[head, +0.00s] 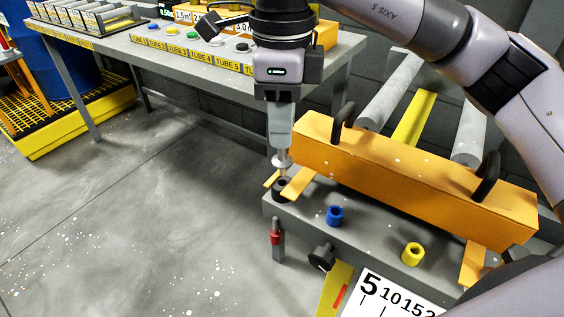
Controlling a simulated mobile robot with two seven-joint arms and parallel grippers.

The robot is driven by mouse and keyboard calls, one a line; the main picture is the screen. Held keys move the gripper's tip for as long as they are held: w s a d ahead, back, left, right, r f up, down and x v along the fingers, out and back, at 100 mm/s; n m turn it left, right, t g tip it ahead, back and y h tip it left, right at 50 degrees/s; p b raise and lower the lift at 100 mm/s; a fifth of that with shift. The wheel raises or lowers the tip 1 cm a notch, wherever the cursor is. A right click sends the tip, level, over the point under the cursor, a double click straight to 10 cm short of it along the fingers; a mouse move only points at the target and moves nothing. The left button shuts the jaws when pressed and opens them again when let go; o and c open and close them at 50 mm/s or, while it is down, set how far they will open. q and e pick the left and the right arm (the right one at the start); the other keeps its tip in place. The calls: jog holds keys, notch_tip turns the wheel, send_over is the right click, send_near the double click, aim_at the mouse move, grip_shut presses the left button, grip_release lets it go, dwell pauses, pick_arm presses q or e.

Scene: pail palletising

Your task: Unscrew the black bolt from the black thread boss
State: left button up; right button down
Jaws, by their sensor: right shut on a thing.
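My right gripper (281,148) points straight down at the front left corner of the grey bench and is shut on the bolt (282,163). The bolt shows as a pale metal flange with a short shank below the fingertips; its head is hidden between the fingers. The black thread boss (283,190) stands directly beneath on the grey bench (375,232). The shank reaches down to the boss's mouth; I cannot tell how deep it sits in the thread. My left gripper is not in view.
A blue boss (335,215) and a yellow boss (412,253) stand to the right on the bench. A long orange block (410,175) with black handles lies close behind. A black knob (321,257) sticks out in front. A tube table (150,42) stands behind left.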

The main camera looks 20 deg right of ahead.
jog(key=shift+r+p, duration=1.4)
jog(key=shift+r, duration=0.6)
